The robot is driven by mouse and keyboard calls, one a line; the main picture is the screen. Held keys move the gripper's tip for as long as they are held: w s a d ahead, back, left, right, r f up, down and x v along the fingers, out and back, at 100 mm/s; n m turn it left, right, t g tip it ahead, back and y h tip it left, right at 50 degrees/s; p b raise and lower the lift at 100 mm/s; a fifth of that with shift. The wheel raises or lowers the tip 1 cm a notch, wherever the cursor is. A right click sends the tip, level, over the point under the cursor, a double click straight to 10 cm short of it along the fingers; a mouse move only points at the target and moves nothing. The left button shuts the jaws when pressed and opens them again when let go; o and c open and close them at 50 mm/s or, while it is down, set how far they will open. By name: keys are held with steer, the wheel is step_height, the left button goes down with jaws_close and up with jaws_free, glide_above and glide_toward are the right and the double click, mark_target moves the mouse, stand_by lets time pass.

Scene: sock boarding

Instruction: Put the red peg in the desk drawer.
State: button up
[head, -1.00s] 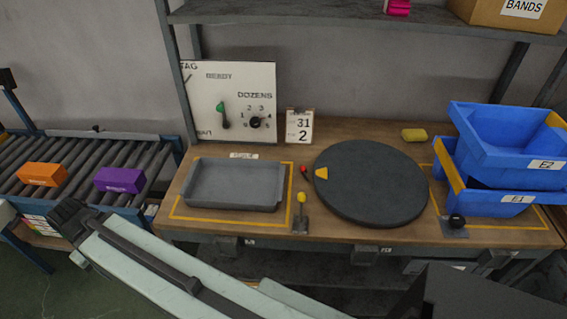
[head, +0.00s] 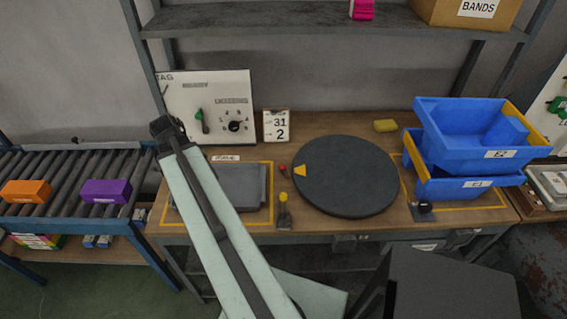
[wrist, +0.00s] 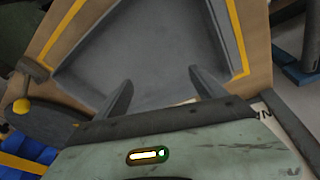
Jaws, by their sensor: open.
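A small red piece, which looks like the red peg (head: 282,168), is on the wooden desk (head: 290,125) between the grey tray and the round turntable. It is too small to tell its exact shape. My gripper (head: 168,130) is at the far end of my raised arm, in front of the white panel and left of the red piece. In the wrist view my gripper (wrist: 160,88) has its two fingers apart with nothing between them, above the grey tray (wrist: 150,45). Handle-like fittings (head: 343,243) show under the desk's front edge; I cannot tell which belongs to the drawer.
A black turntable (head: 345,185) with a yellow mark and a yellow-knobbed lever (head: 284,212) flank the red piece. Stacked blue bins (head: 465,150) stand at the right. A roller conveyor (head: 60,172) with orange and purple boxes is at the left. A shelf (head: 300,22) hangs above.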

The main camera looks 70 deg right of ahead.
mark_target(284, 170)
steer(key=s+d+m, duration=0.2)
steer(key=s+d, duration=0.1)
steer(key=s, duration=0.1)
steer(key=s+d+m+g, duration=0.1)
steer(key=s+d+m, duration=0.1)
steer(key=s+d, duration=0.2)
steer(key=s+d+m, duration=0.2)
steer(key=s+d, duration=0.2)
steer(key=shift+s+r+m, duration=0.3)
steer(key=shift+s, duration=0.1)
steer(key=s+d+m+b, duration=0.1)
steer(key=s, duration=0.2)
steer(key=s+d+f+m+g, duration=0.1)
steer(key=s+d, duration=0.1)
steer(key=s, duration=0.1)
steer(key=s+d+f+m+b, duration=0.1)
steer(key=s+m, duration=0.1)
steer(key=shift+s+d+f+b, duration=0.1)
steer(key=shift+s+d+b, duration=0.25)
steer(key=shift+s, duration=0.05)
steer(key=b+x, duration=0.4)
steer(key=x, duration=0.1)
steer(key=shift+s+d+b, duration=0.1)
steer(key=shift+b, duration=0.3)
steer(key=c, duration=1.5)
